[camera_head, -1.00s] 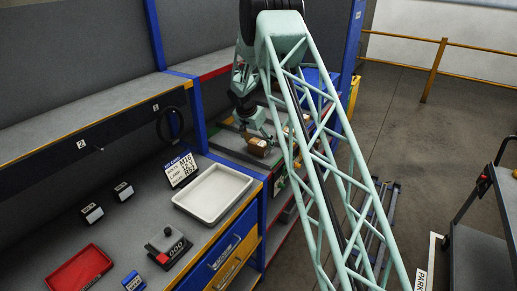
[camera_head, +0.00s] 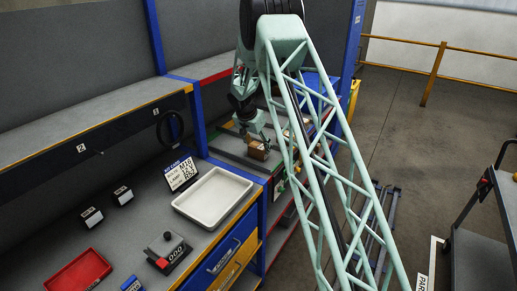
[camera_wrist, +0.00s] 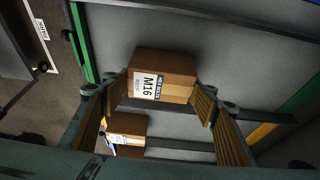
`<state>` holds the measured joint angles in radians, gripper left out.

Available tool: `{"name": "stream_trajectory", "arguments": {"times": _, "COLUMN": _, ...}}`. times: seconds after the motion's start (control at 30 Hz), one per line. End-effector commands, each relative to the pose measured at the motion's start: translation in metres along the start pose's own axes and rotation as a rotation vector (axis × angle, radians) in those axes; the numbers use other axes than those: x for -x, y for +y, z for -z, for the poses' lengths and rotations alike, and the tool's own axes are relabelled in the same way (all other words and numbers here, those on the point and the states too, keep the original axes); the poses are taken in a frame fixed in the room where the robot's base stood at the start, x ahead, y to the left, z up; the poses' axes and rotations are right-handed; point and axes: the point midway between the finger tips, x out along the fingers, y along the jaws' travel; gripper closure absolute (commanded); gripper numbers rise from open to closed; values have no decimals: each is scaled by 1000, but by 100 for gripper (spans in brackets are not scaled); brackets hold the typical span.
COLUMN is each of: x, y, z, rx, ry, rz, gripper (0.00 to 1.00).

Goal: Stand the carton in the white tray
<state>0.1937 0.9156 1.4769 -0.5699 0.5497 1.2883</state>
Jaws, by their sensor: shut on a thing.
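A brown carton (camera_wrist: 177,67) with a white M16 label sits between the fingertips of my gripper (camera_wrist: 164,92) in the wrist view. My gripper is shut on it. In the head view the carton (camera_head: 259,151) shows below my gripper (camera_head: 255,138), over the shelf bay beyond the blue post; I cannot tell whether it touches the shelf. The white tray (camera_head: 180,207) lies on the grey bench to the left and nearer, and looks empty. Part of my arm hides the area right of the carton.
A second carton (camera_wrist: 126,127) shows lower in the wrist view. A kit card (camera_head: 181,174) stands behind the tray. A black block with a knob (camera_head: 168,254), a red tray (camera_head: 78,273) and two small dark blocks are on the bench. A blue post (camera_head: 196,120) separates bench and shelf bay.

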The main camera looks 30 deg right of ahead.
Motion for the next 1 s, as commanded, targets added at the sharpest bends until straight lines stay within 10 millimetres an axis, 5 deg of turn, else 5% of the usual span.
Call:
{"name": "stream_trajectory", "arguments": {"times": 0.5, "x": 31, "y": 0, "z": 13, "rx": 0, "ry": 1, "rz": 1, "gripper": 67}}
{"name": "stream_trajectory", "arguments": {"times": 1.0, "x": 49, "y": 37, "z": -20, "rx": 0, "ry": 1, "rz": 1, "gripper": 67}}
